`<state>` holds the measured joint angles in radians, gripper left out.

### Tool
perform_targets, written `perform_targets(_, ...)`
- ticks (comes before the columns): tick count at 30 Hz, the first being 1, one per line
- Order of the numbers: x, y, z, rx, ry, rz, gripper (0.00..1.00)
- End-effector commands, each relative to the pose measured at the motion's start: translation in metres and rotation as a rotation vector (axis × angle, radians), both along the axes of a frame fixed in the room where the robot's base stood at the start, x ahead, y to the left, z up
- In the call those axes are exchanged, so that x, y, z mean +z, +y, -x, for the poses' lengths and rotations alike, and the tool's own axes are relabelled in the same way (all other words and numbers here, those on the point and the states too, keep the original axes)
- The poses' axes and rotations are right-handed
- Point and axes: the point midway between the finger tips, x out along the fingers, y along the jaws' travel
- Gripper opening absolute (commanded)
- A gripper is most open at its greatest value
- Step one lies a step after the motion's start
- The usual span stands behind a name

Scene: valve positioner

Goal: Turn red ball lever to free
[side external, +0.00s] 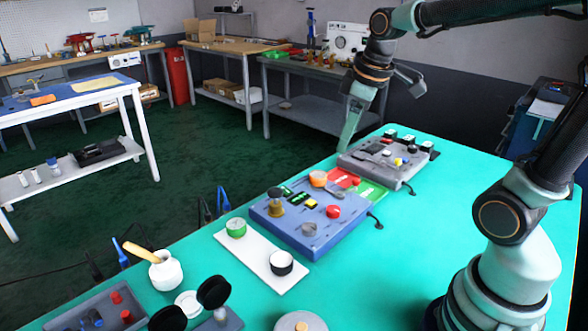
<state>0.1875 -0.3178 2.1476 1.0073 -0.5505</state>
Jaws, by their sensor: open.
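A small red ball (356,181), which looks like the lever's end, sits over a flat plate with a red part (340,177) and a green part (372,192). It appears near the border of the two colours; the lever's arm and exact angle are too small to tell. My gripper (382,121) is open, with its fingers spread wide. One finger points down by the back left edge of the grey panel box (412,172); the other is raised to the right. The gripper is empty and apart from the red ball, behind and above it in the picture.
A white tray (258,262) with two round pieces lies nearer. The teal table (440,230) is clear to the right.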

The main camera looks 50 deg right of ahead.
Motion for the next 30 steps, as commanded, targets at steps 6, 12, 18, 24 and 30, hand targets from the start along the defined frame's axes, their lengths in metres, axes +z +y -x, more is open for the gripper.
perform_targets(6,-0.019,-0.059,-0.033,0.230,0.152,0.051,0.58)
perform_targets(12,-0.047,-0.112,-0.050,0.439,0.255,0.050,0.58)
perform_targets(18,-0.067,-0.141,-0.054,0.566,0.302,0.036,0.58)
perform_targets(24,-0.078,-0.146,-0.055,0.596,0.309,0.032,0.58)
perform_targets(30,-0.109,-0.145,-0.054,0.594,0.311,0.029,0.58)
